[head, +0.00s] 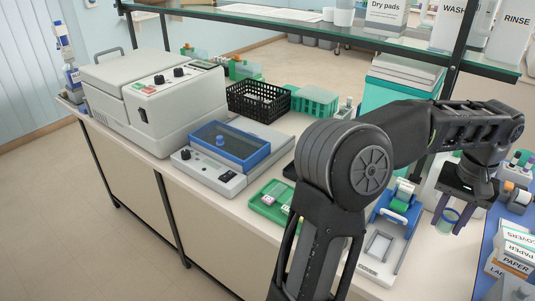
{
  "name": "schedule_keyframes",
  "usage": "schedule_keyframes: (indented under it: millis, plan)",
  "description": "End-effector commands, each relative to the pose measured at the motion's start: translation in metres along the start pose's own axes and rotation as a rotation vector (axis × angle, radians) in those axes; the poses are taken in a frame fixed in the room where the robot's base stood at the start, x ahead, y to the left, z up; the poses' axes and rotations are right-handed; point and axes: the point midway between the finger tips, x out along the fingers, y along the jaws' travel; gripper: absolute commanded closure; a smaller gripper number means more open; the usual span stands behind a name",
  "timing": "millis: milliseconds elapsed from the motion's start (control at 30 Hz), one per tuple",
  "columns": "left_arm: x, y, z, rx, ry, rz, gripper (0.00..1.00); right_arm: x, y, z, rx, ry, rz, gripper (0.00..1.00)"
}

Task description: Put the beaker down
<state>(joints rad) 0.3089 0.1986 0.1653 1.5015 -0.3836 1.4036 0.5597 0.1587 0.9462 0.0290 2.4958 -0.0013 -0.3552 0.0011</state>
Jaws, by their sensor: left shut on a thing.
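The beaker (447,223) is a small clear cup with a bluish rim and a greenish lower part, at the right in the head view. My left gripper (453,212) points down and is shut on it, with a dark finger on either side. The beaker looks upright. I cannot tell whether its base touches the pale bench (425,262) or hangs just above it. My right gripper is out of view.
A blue-and-white device (380,245) stands left of the beaker. A blue mat (487,257) with labelled boxes (510,256) lies to the right. A green tray (268,208) is further left. Pale bench shows bare around the beaker. A glass shelf (300,22) spans above the back.

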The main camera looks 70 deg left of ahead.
Motion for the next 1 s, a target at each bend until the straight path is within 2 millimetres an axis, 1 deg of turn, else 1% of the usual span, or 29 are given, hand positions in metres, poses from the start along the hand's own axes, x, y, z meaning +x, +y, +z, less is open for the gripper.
schedule_keyframes:
  millis: [367,467,733,833,1000]
  plan:
    - [0.002,0.000,0.000,0.000,-0.001,0.000,1.00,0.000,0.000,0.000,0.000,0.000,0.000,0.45]
    - [0.010,-0.001,0.000,-0.001,-0.001,-0.001,1.00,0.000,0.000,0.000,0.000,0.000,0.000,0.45]
    - [0.055,-0.001,0.000,0.000,-0.002,-0.002,1.00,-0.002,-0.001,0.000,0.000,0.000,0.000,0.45]
    - [0.062,0.000,0.000,0.000,0.000,-0.001,1.00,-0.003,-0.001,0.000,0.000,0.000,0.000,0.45]
    - [0.063,0.000,-0.001,0.000,0.001,0.000,1.00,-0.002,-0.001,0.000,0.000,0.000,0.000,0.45]
